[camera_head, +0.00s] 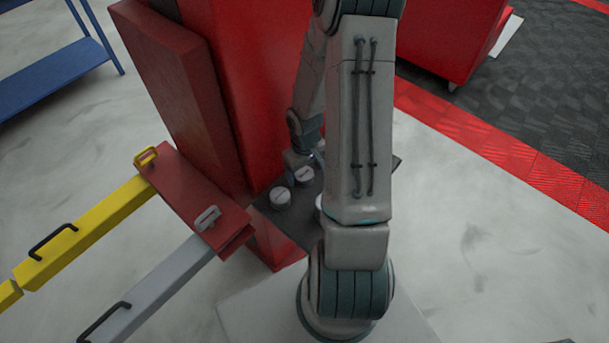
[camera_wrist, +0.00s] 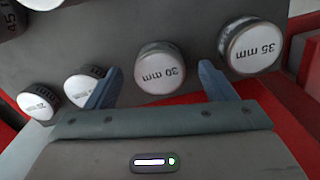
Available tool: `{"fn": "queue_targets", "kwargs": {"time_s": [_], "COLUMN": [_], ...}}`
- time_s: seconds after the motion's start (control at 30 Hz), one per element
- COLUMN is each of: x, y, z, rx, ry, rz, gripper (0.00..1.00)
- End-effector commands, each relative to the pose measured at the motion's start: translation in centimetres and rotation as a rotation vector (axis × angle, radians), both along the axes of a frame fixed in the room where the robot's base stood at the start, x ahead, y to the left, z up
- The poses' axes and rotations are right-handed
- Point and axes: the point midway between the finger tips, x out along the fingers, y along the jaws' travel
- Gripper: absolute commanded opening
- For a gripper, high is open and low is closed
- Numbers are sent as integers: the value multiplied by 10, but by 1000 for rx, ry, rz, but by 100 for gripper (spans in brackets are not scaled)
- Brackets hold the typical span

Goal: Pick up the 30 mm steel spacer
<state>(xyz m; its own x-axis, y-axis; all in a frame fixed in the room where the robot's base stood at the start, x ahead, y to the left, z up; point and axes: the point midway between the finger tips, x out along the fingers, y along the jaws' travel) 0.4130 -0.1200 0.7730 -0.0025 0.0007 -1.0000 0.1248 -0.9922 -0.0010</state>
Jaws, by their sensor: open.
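The 30 mm steel spacer (camera_wrist: 160,70) is a short round piece with a pale labelled face and a darker side, in the middle of the wrist view. My gripper (camera_wrist: 160,67) is open, with one blue-grey finger to the left of the spacer and one to its right. Gaps show between the fingers and the spacer, and nothing is held. How far the fingertips are above the shelf is hard to tell. In the head view my arm hides part of the spacer group, and I cannot tell which one is the 30 mm.
The 35 mm spacer (camera_wrist: 253,47) stands close beside the right finger. Smaller spacers (camera_wrist: 38,103) stand at the left, one near the left finger (camera_wrist: 82,88). They stand on a dark shelf (camera_head: 272,217) beside a tall red cabinet (camera_head: 235,90). Yellow (camera_head: 85,230) and grey bars extend at left.

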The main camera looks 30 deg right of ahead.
Motion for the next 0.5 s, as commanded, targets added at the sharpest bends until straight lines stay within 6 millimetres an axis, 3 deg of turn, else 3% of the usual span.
{"fn": "queue_targets", "kwargs": {"time_s": [0.13,0.4,0.5], "x": [1,1,1], "y": [0,0,0], "z": [-13,-15,-15], "rx": [0,-1,-1], "ry": [-1,-2,-2], "rz": [-1,-1,-1], "gripper": [77,77,49]}}
